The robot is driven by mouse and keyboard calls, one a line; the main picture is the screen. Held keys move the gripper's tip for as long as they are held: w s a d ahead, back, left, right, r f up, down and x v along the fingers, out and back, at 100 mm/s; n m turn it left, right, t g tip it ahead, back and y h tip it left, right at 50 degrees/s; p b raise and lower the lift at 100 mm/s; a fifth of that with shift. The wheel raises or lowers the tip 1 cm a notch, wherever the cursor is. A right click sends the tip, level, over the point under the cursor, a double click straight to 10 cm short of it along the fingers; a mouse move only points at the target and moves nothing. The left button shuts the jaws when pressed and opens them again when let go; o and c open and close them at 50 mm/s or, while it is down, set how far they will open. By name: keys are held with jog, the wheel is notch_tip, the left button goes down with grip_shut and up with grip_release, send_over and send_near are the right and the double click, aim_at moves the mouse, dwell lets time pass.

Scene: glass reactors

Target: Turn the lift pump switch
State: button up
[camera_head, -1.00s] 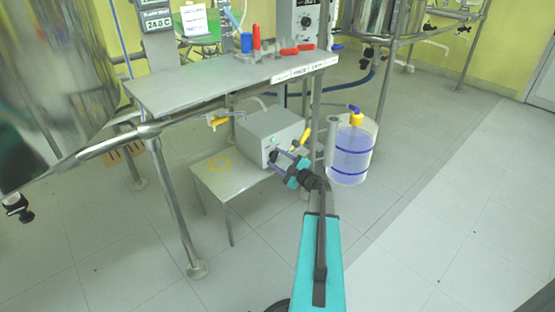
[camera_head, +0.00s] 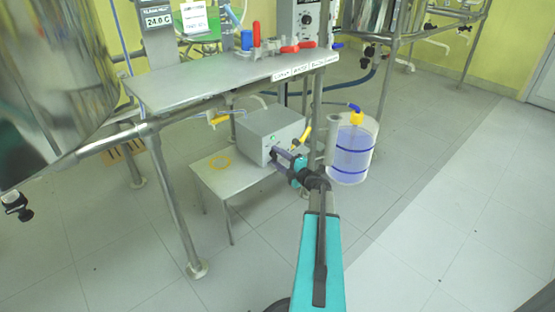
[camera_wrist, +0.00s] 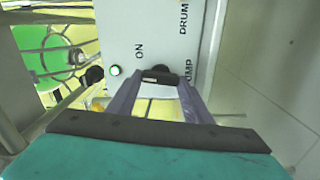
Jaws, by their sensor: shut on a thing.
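A grey control box (camera_head: 262,133) sits on a low metal stand under the bench. In the wrist view its pale front face (camera_wrist: 135,35) carries "ON" and a partly covered label reading "DRUM" and "UMP". A green light (camera_wrist: 116,70) is lit beside "ON". A dark switch knob (camera_wrist: 158,71) sits on that face. My gripper (camera_wrist: 160,84) is shut on the knob, with a purple finger on either side. In the head view my gripper (camera_head: 275,157) reaches the box's front, and its fingers hide the knob there.
The bench (camera_head: 200,82) overhangs the box. A clear drum of bluish liquid (camera_head: 352,150) and a bench leg (camera_head: 311,110) stand close right of my gripper. The front floor is open.

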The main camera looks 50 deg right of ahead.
jog(key=n+b, duration=0.2)
jog(key=n, duration=0.3)
jog(key=shift+f, duration=0.2)
dwell(0.4)
jog(key=o, duration=1.1)
jog(key=shift+c, duration=0.2)
jog(key=shift+s, duration=0.1)
jog(key=s+p, duration=0.4)
jog(key=s, duration=0.9)
jog(key=shift+s+a, duration=0.3)
jog(key=shift+a, duration=0.15)
jog(key=shift+r, duration=0.1)
